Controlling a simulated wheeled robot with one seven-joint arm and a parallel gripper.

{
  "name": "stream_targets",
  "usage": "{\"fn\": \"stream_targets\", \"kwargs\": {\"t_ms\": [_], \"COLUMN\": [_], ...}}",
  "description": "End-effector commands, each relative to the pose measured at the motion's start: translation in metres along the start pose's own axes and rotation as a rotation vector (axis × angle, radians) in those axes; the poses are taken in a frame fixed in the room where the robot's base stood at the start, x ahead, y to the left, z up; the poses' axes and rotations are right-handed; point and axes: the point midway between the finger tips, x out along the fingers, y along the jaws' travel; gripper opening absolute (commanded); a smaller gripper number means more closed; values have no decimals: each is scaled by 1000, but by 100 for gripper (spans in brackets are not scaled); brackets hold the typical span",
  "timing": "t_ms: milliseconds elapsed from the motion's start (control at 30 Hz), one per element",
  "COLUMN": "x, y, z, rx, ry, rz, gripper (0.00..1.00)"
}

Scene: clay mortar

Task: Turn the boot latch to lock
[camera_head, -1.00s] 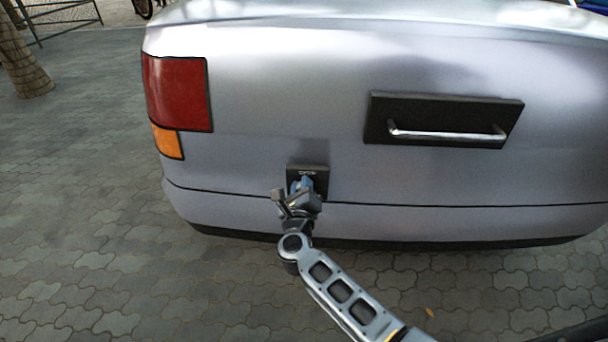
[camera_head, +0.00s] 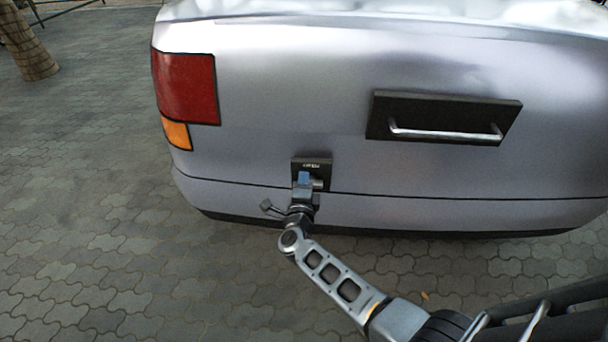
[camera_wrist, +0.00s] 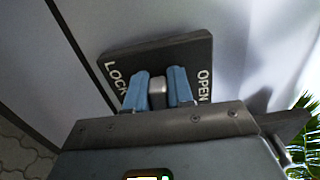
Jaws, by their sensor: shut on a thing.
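The boot latch is a dark square plate (camera_head: 312,162) low on the back of a silver car (camera_head: 300,90), below and left of the handle. In the wrist view, the plate (camera_wrist: 165,52) reads LOCK at left and OPEN at right. A small grey latch knob (camera_wrist: 157,90) stands out between the words. My gripper (camera_head: 305,180) is at the plate. In the wrist view, its blue fingers (camera_wrist: 157,84) are shut on the knob, one on each side. The fingers hide part of the plate, and I cannot tell which word the knob points to.
A dark panel with a silver handle (camera_head: 445,133) is at the upper right of the car's back. A red and orange tail light (camera_head: 187,90) is at the left. Paved ground (camera_head: 90,200) is clear at left. A tree trunk (camera_head: 28,45) stands at the far left.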

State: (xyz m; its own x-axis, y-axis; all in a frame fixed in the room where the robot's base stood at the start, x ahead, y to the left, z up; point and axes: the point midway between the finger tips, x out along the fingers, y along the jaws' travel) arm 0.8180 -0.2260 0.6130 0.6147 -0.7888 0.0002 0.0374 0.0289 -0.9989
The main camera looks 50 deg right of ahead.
Motion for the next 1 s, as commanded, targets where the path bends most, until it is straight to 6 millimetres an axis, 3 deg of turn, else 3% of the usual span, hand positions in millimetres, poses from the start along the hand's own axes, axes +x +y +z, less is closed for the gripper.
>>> {"fn": "stream_targets", "kwargs": {"t_ms": [667, 700, 900, 1000], "x": [-1, -1, 0, 0], "y": [2, 2, 2, 2], "z": [1, 1, 1, 0], "rx": [-65, -65, -64, -63], "ry": [-4, -4, -2, -2], "rz": [1, 1, 1, 1], "gripper": [0, 24, 43, 43]}}
